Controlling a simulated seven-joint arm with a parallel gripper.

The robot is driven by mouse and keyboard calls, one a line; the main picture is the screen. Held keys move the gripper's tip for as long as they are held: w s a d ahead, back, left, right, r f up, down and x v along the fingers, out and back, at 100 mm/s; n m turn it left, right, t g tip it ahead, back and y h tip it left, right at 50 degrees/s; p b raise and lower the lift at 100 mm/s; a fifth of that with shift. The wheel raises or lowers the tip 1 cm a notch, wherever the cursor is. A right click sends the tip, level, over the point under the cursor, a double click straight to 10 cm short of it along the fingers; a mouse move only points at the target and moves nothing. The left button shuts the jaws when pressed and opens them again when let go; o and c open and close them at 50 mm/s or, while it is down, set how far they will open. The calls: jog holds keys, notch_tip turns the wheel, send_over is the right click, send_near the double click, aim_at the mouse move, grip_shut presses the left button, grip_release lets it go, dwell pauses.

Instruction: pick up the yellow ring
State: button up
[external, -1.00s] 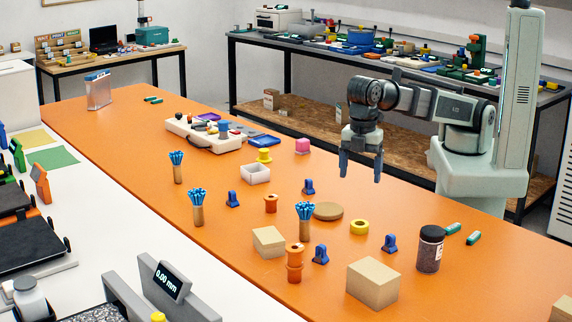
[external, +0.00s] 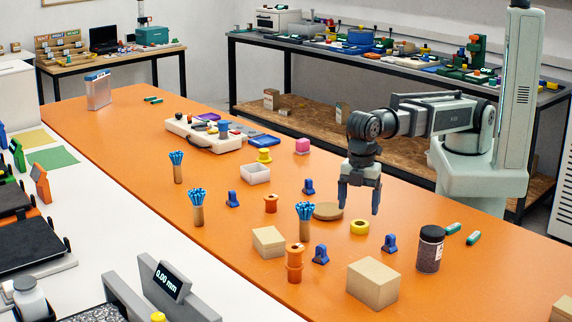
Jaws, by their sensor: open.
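The yellow ring (external: 359,227) lies flat on the orange table, just right of a round brown disc (external: 328,211). My gripper (external: 359,208) points down with its two fingers apart and nothing between them. In the picture its fingertips are just above the ring, and the ring is not gripped. I cannot tell the exact height of the fingertips over the table. Another yellow piece (external: 264,156) stands farther back, near a white open box (external: 256,174).
A dark jar (external: 430,249) and a blue clip (external: 389,243) stand right of the ring. A cardboard box (external: 373,283) is in front. A holder of blue-tipped sticks (external: 305,220) and another blue clip (external: 320,254) stand to the left.

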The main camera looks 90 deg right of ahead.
aim_at(360, 227)
jog(key=shift+s+a+f, duration=0.1)
jog(key=shift+s+f, duration=0.05)
jog(key=shift+f, duration=1.1)
jog(key=shift+s+a+f, duration=0.1)
jog(key=shift+s+f, duration=0.05)
jog(key=shift+f, duration=1.05)
jog(key=c, duration=1.1)
jog(key=shift+r, duration=0.15)
